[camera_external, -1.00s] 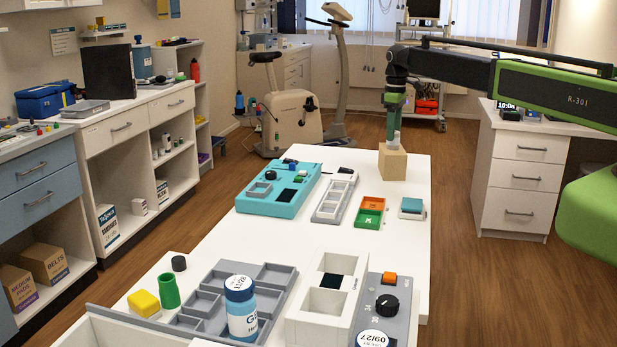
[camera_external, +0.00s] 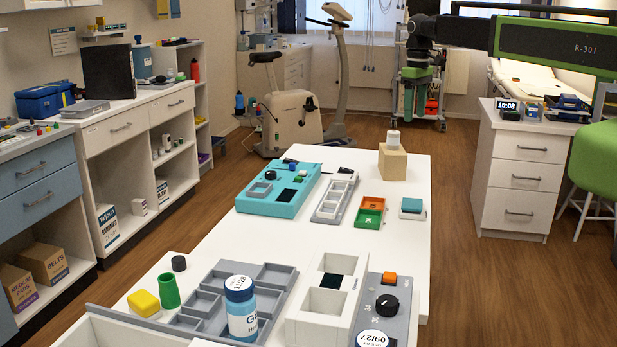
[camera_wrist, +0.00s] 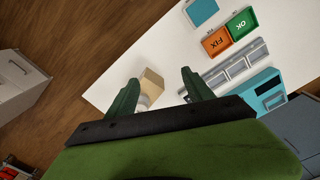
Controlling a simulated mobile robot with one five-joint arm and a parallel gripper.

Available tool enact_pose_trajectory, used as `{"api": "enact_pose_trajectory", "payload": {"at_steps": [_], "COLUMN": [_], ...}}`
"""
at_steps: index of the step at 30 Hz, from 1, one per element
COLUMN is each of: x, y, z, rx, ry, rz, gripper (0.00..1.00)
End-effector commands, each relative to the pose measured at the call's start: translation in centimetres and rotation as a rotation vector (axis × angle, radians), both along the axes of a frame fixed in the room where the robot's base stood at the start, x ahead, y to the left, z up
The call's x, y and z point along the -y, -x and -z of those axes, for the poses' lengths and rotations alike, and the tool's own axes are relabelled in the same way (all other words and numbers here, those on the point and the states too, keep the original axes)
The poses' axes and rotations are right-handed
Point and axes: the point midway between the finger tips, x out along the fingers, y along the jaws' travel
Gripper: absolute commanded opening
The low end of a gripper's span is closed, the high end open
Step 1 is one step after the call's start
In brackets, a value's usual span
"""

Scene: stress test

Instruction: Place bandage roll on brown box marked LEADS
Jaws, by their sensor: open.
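The white bandage roll (camera_external: 394,137) stands on top of the brown box (camera_external: 392,164) at the far end of the white table. The box's marking cannot be read from here. My gripper (camera_external: 414,98) is above and a little to the right of the roll, apart from it, with its fingers open and empty. In the wrist view the box (camera_wrist: 152,80) shows between the open fingers of my gripper (camera_wrist: 158,84), with the pale roll (camera_wrist: 144,101) partly hidden behind the gripper body.
Orange and green trays (camera_external: 370,212), a grey compartment strip (camera_external: 334,200), a teal case (camera_external: 278,190) and a teal-topped block (camera_external: 412,208) lie nearer on the table (camera_external: 400,260). A white drawer unit (camera_external: 520,170) stands to the right. The table around the box is clear.

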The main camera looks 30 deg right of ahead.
Motion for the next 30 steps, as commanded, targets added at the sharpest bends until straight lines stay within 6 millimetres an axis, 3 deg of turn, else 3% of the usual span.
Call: {"api": "enact_pose_trajectory", "payload": {"at_steps": [1,3,6,9,12,21,23,30], "x": [-0.9,-1.8,-2.7,-3.2,-3.4,-3.4,-3.4,-3.3], "y": [4.7,8.6,12.9,15.4,16.2,16.1,16.1,16.0], "z": [0.0,0.0,0.0,0.0,0.0,0.3,1.3,8.0], "rx": [0.0,0.0,0.0,0.0,0.0,0.0,0.0,0.0], "ry": [0.0,0.0,0.0,0.0,0.0,0.0,0.0,0.0], "rz": [0.053,0.134,0.23,0.291,0.319,0.323,0.322,0.322], "gripper": [0.6,0.6,0.6,0.6,0.6,0.6,0.6,0.6]}}
